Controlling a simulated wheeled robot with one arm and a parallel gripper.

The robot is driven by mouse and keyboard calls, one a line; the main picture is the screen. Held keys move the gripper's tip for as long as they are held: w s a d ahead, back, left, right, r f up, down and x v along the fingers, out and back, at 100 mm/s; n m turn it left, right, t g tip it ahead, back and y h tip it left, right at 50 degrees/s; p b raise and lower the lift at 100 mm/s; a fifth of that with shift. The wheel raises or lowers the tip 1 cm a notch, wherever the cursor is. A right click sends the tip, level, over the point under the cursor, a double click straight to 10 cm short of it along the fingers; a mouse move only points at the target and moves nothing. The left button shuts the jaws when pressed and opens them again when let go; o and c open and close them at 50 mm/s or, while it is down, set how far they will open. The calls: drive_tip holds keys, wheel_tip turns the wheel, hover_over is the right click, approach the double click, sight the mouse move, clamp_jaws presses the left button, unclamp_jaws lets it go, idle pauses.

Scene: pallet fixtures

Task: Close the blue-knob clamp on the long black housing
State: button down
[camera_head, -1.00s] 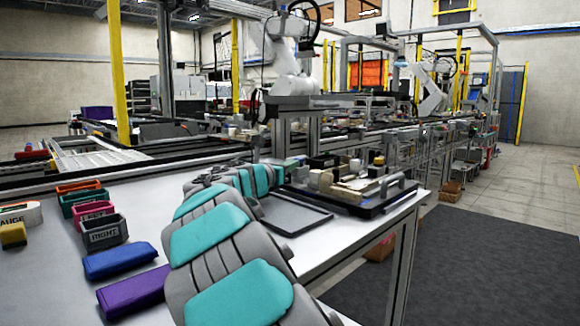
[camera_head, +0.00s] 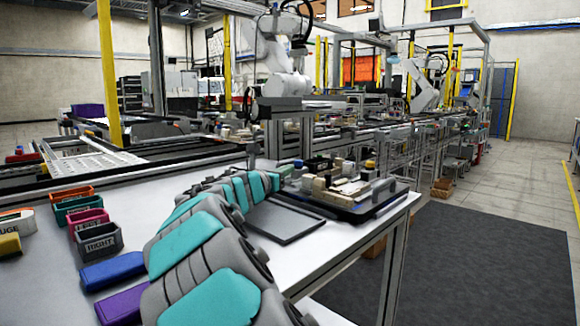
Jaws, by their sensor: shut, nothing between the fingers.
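A dark pallet (camera_head: 372,208) with fixtures and parts on it lies at the right end of the white table. I cannot pick out the long black housing for certain among the crowded parts. My grey and teal arm reaches from the bottom toward the pallet's left side. My gripper cannot be made out beyond the arm's far end.
A flat grey tray (camera_head: 290,228) lies in front of the pallet. Bins, including one marked RIGHT (camera_head: 98,240), a blue block (camera_head: 113,271) and a purple block (camera_head: 124,306) stand left of my arm. The white table (camera_head: 325,255) has clear room before its right edge.

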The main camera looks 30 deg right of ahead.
drive_tip(key=v, duration=1.1)
drive_tip(key=shift+r+b, duration=0.1)
drive_tip(key=shift+b, duration=0.2)
